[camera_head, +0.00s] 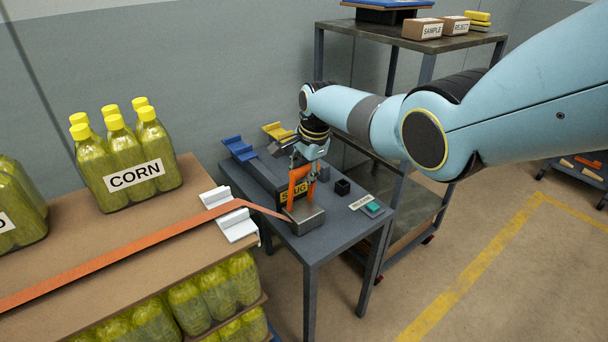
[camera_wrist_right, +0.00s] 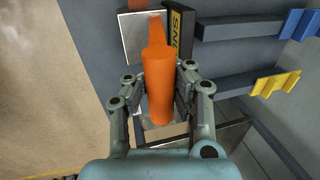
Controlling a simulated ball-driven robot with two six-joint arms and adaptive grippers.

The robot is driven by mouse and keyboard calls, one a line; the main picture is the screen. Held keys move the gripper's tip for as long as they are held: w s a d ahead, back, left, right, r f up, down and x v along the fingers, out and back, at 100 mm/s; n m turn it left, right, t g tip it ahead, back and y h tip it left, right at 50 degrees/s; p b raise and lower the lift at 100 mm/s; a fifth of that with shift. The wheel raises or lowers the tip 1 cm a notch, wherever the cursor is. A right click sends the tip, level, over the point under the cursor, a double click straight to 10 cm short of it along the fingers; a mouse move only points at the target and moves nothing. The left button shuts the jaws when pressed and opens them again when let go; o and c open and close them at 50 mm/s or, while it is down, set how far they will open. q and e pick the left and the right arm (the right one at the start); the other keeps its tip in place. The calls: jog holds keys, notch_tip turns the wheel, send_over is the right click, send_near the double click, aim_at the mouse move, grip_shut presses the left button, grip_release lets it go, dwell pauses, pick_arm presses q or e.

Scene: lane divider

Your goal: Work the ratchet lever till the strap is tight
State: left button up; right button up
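The orange ratchet lever (camera_head: 293,187) stands up from the grey metal ratchet body (camera_head: 306,217) on the dark table. My right gripper (camera_head: 308,172) is over it from above. In the right wrist view the lever's round orange grip (camera_wrist_right: 158,85) lies between the two fingers (camera_wrist_right: 166,95), which appear to press on it from both sides. The orange strap (camera_head: 120,247) runs across the brown load top, over a white edge protector (camera_head: 230,222), and slopes down to the ratchet. Its tension cannot be read surely. My left gripper is out of view.
A "SNUG" sign (camera_head: 293,190) stands behind the ratchet, partly hidden, with blue (camera_head: 238,149) and yellow (camera_head: 278,132) pieces on bars beyond. A teal button (camera_head: 373,207) and a small black block (camera_head: 342,187) sit to the right. Corn bottles (camera_head: 125,157) stand on the load.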

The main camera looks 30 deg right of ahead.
jog(key=o, duration=0.4)
jog(key=shift+w+d+r, duration=0.2)
jog(key=shift+r, duration=0.5)
jog(key=shift+o, duration=1.4)
jog(key=shift+s, duration=0.1)
jog(key=shift+o, duration=0.5)
jog(key=shift+a+f, duration=0.1)
jog(key=shift+f, duration=0.15)
jog(key=v, duration=1.2)
jog(key=shift+c, duration=0.4)
